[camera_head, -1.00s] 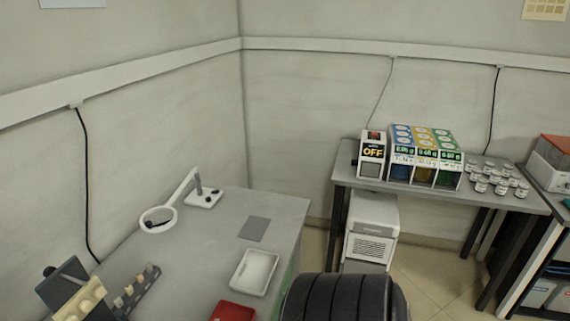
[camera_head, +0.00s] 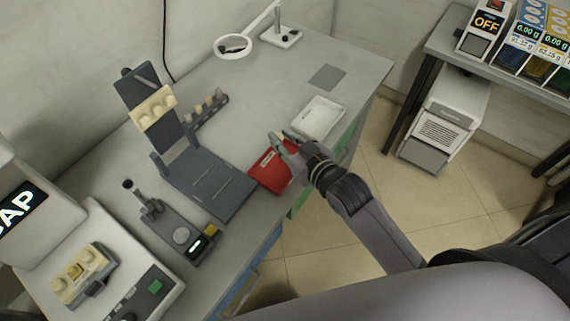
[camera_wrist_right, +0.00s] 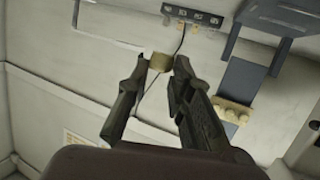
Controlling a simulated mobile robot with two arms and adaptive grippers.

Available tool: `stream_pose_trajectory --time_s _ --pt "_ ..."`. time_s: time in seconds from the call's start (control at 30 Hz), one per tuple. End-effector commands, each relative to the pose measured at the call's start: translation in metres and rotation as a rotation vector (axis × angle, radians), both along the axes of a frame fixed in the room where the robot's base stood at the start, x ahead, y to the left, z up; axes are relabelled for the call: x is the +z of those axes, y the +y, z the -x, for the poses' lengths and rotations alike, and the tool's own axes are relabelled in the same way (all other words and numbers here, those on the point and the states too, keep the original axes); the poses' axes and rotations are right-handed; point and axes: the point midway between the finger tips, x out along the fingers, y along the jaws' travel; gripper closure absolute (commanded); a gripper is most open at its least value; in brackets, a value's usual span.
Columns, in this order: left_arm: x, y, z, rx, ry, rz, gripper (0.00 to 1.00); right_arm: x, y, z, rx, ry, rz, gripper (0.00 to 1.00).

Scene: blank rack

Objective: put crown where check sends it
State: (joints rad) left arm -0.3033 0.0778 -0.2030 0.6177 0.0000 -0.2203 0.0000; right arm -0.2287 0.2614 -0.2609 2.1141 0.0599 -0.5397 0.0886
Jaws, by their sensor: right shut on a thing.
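My right gripper (camera_head: 281,142) is over the far edge of the red tray (camera_head: 268,174). It is shut on a small tan piece (camera_wrist_right: 160,62), which looks like the crown, between its fingertips in the right wrist view (camera_wrist_right: 162,72). In the head view the crown is tiny and partly hidden by the fingers. A device with a small lit display (camera_head: 197,246) and a post stands at the front of the bench; its reading is too small to tell. A white tray (camera_head: 320,118) lies beyond the red one. My left gripper is out of view.
A dark stand with a tan dental model (camera_head: 153,106) rises left of the gripper, beside a rack of small tan pieces (camera_head: 206,108). A machine with a tan model (camera_head: 83,273) fills the front left. A grey pad (camera_head: 327,77) and magnifier lamp (camera_head: 236,46) are at the back.

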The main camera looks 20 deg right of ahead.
Motion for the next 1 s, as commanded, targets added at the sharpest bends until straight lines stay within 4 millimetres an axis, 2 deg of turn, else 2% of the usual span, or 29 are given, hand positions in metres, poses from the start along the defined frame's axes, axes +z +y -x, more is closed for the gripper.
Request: stream_pose_trajectory --time_s 0.03,0.1,0.3,0.47,0.7,1.0 --pt "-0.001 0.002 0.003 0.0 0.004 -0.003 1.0 -0.017 0.0 0.001 -0.001 0.007 0.001 0.93" --pt "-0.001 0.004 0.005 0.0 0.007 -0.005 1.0 -0.035 0.0 0.001 -0.001 0.006 0.001 0.93" --pt "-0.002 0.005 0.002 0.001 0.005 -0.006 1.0 -0.07 0.0 0.0 0.0 0.002 0.0 0.93" --pt "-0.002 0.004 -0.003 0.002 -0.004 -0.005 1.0 -0.082 0.0 0.0 0.0 0.002 0.0 0.93" --pt "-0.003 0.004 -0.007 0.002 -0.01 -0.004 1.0 -0.113 0.0 0.0 0.0 0.001 0.0 0.93" --pt "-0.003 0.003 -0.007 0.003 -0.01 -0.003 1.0 -0.116 0.0 0.001 0.0 0.002 0.001 0.93"
